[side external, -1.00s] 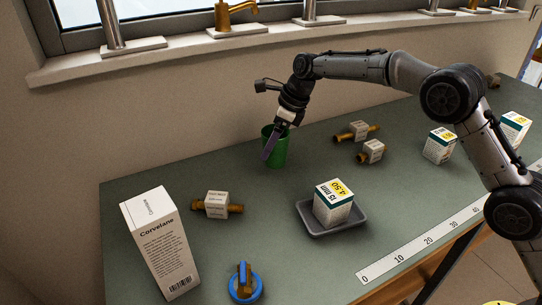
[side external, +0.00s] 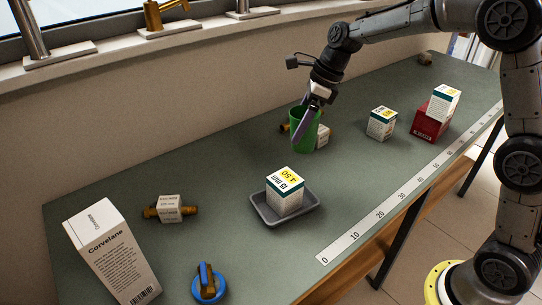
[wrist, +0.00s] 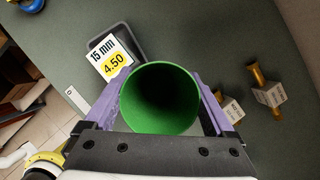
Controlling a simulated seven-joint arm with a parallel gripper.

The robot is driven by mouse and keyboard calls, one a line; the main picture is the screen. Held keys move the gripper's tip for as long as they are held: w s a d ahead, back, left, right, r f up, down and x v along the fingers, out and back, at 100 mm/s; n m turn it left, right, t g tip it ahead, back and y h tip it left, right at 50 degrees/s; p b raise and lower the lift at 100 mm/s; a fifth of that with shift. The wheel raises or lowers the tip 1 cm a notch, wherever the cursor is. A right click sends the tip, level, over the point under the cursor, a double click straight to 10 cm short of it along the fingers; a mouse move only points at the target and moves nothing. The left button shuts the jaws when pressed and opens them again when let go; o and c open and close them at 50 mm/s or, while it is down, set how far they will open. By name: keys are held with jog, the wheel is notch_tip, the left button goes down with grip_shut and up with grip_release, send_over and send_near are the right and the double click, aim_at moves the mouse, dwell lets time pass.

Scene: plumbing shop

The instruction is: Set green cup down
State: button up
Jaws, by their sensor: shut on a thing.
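The green cup (side external: 308,138) is upright, near the back middle of the table, in the side view. In the wrist view the cup (wrist: 188,98) shows its open mouth, dark and apparently empty inside. My gripper (side external: 302,127) comes down from above with its purple fingers on the cup. In the wrist view my gripper (wrist: 160,88) has one finger on each side of the cup and is shut on it. I cannot tell whether the cup's base touches the table or hangs just above it.
A grey tray (side external: 261,210) holds a price-marked box (side external: 284,192) in front. The table (side external: 225,160) left of the cup is clear.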

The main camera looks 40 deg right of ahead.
jog(key=shift+s+d+r, duration=0.15)
jog(key=shift+d+r, duration=0.35)
jog(key=shift+d, duration=0.05)
jog(key=shift+w+d+r, duration=0.1)
jog(key=shift+w+d, duration=0.1)
jog(key=shift+w+a+f, duration=0.15)
jog(key=shift+w+f, duration=3.05)
jog(key=shift+w, duration=0.25)
jog(key=shift+w+a+f, duration=0.15)
jog(key=shift+w+f, duration=3.05)
jog(key=shift+w, duration=0.2)
jog(key=o, duration=1)
jog(key=shift+f, duration=0.15)
jog(key=shift+o, duration=0.2)
